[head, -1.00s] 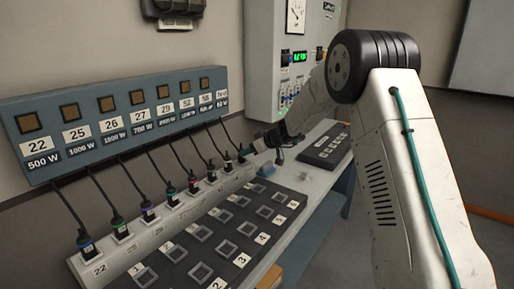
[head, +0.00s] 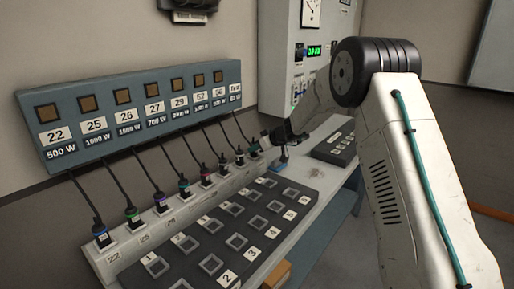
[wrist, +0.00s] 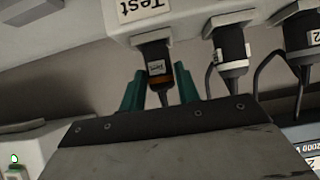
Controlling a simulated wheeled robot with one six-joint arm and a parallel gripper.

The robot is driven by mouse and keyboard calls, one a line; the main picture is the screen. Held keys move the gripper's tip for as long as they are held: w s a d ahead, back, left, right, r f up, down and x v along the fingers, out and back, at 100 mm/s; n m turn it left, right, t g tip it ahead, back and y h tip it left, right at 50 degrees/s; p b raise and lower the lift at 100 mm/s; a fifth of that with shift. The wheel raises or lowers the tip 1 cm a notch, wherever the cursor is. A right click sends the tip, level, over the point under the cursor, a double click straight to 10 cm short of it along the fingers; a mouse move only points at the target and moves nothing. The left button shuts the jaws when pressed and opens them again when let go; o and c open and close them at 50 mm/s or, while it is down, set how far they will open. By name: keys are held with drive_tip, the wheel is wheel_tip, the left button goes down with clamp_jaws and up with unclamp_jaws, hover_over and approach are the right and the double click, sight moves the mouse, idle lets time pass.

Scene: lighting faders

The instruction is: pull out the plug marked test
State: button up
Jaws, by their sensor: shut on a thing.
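The test plug (wrist: 156,62) is dark with an orange-brown band and a small pale tag. In the wrist view it sits at the white socket block marked "Test" (wrist: 145,10), with no clear gap between them. My gripper (wrist: 160,88) has its two teal fingers on either side of the plug and is shut on it. In the head view my gripper (head: 264,142) is at the far end of the plug row, and its fingers partly hide the plug there. A thin dark cable runs from the plug.
Neighbouring plugs (wrist: 230,48) stand close beside the test plug, with cables up to the blue-grey panel (head: 130,110). A dark fader board (head: 225,235) lies in front of the row. A small blue object (head: 283,165) and a dark box (head: 335,148) lie on the bench beyond.

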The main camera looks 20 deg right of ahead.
drive_tip(key=shift+r, duration=0.35)
drive_tip(key=shift+r, duration=2.05)
drive_tip(key=shift+r, duration=0.1)
